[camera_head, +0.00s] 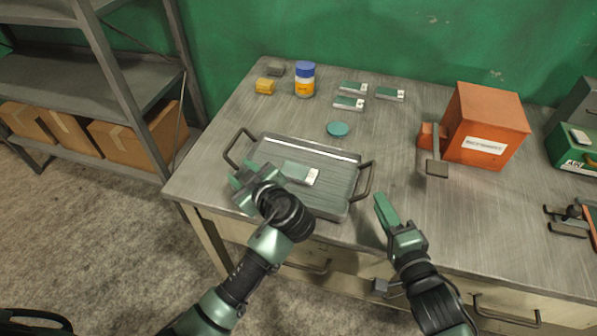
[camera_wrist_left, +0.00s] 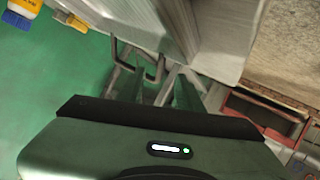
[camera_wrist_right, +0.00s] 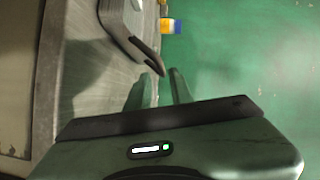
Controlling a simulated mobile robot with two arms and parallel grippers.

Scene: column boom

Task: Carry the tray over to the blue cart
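The grey metal tray (camera_head: 325,205) lies on the workbench, with a loop handle at its left (camera_head: 232,150) and another at its right (camera_head: 366,180). A green-and-white box (camera_head: 300,172) lies in it. My left gripper (camera_head: 240,180) is open above the tray's left side, apart from the left handle in the head view; that view hides part of the tray behind my arm. A tray handle (camera_wrist_left: 153,68) shows beyond the fingers in the left wrist view. My right gripper (camera_head: 384,208) is open and empty, just right of and nearer than the right handle. The blue cart is not in view.
The workbench (camera_head: 400,125) holds a blue-capped jar (camera_head: 305,80), a yellow block (camera_head: 265,86), a teal disc (camera_head: 338,129), small green-and-white boxes (camera_head: 350,103) and an orange box (camera_head: 487,125) at the right. A grey shelf (camera_head: 75,80) stands at the left. Floor (camera_head: 90,215) is free at lower left.

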